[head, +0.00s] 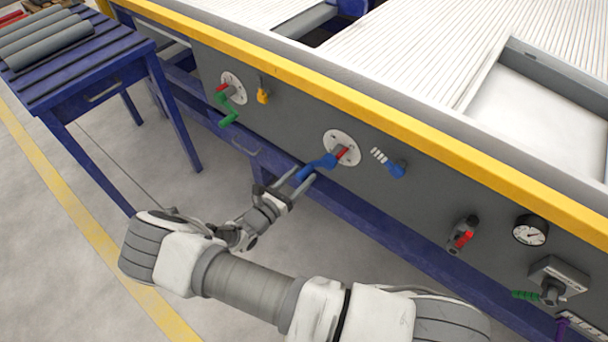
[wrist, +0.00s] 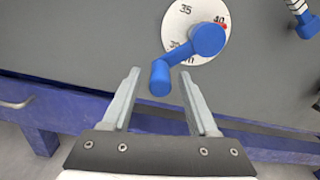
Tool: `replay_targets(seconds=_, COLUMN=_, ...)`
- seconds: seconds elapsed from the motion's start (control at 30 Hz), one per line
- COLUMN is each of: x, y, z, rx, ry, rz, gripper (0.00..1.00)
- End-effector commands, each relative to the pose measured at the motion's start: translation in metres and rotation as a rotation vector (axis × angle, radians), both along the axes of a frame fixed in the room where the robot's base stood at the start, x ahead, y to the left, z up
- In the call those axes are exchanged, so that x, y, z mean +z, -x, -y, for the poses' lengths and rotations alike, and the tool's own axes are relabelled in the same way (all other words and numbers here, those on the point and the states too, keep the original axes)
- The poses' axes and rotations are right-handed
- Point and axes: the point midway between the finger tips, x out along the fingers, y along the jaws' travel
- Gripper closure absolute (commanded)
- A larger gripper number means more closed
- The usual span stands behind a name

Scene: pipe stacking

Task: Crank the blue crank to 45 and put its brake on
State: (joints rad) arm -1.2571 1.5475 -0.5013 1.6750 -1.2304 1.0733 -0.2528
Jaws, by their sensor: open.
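The blue crank (head: 317,166) sits on a round white dial (head: 350,142) on the grey machine side. In the wrist view the crank (wrist: 208,39) hangs down-left, its handle (wrist: 160,79) at the lower end. The dial there (wrist: 184,22) shows 35 and 40, with a red mark beside 40; other numbers are partly hidden by the crank. My gripper (head: 300,182) is open, its fingertips either side of the handle with gaps visible in the wrist view (wrist: 160,82). A blue lever (head: 396,169) with white stripes, likely the brake, is right of the dial; it also shows in the wrist view (wrist: 307,26).
A green crank (head: 229,109) and a yellow lever (head: 263,96) are to the left. A red-handled valve (head: 464,237), a gauge (head: 530,230) and a green-handled control (head: 526,295) are to the right. A blue table (head: 88,88) with grey pipes stands at left.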

Motion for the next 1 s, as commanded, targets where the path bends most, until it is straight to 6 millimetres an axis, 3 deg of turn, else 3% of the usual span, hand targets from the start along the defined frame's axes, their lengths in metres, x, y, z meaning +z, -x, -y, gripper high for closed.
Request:
replay_targets(seconds=0.2, x=-0.0003, y=-0.0130, z=0.0106, rx=0.000, ry=0.000, rz=0.000, gripper=0.40)
replay_targets(seconds=0.47, x=0.0000, y=-0.0140, z=0.0113, rx=0.000, ry=0.000, rz=-0.001, gripper=0.40)
replay_targets(seconds=0.8, x=-0.0001, y=-0.0137, z=0.0111, rx=0.000, ry=0.000, rz=-0.001, gripper=0.98)
replay_targets(seconds=1.0, x=-0.0001, y=-0.0136, z=0.0110, rx=0.000, ry=0.000, rz=-0.001, gripper=1.00)
